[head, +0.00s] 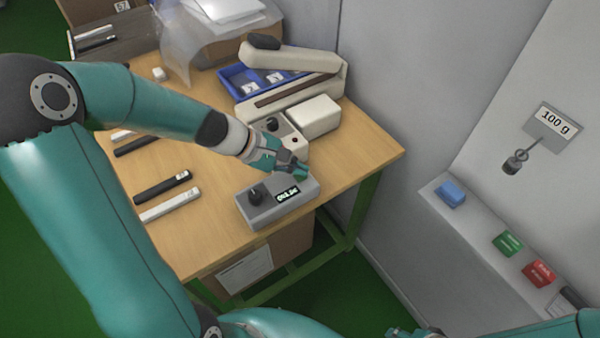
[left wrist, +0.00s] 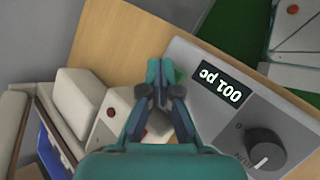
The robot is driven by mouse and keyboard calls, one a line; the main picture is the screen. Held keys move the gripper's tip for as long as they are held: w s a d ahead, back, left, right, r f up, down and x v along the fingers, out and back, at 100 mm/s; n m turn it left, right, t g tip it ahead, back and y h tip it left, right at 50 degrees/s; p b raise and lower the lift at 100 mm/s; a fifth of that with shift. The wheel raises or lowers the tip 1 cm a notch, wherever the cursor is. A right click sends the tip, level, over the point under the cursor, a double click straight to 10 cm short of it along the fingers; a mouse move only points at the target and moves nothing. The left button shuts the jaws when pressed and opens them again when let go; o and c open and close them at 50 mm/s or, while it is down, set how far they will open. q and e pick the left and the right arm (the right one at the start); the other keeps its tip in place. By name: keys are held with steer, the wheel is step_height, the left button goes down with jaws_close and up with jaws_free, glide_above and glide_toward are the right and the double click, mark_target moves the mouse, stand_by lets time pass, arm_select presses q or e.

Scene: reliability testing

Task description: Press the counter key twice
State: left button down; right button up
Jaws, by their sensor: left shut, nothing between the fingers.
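The counter is a grey box (head: 278,213) near the table's front right edge, with a black knob (head: 256,194) and a lit display (head: 288,195). In the left wrist view the box (left wrist: 205,105) shows its display (left wrist: 221,86) upside down, reading "001 pc". My left gripper (head: 298,172) is shut and empty at the box's far end. In the left wrist view its fingertips (left wrist: 167,75) are at the box's edge, beside a green patch that may be the key; the fingers mostly cover it, and contact cannot be told. My right gripper (head: 415,333) is barely in view at the bottom edge.
Behind the counter stand a beige device (head: 283,138) with a dark knob, a white box (head: 314,117), a long sealer-like tool (head: 290,95) and a blue tray (head: 240,78). Black and white bars lie on the left. A ledge (head: 475,232) with coloured blocks runs along the right wall.

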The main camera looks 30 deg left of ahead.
arm_select(q)
steer(key=shift+f, duration=0.15)
stand_by(0.4)
steer(key=shift+r+p, duration=0.6)
steer(key=shift+r, duration=0.3)
step_height(320, 180, up, 5)
steer(key=p, duration=0.4)
stand_by(0.7)
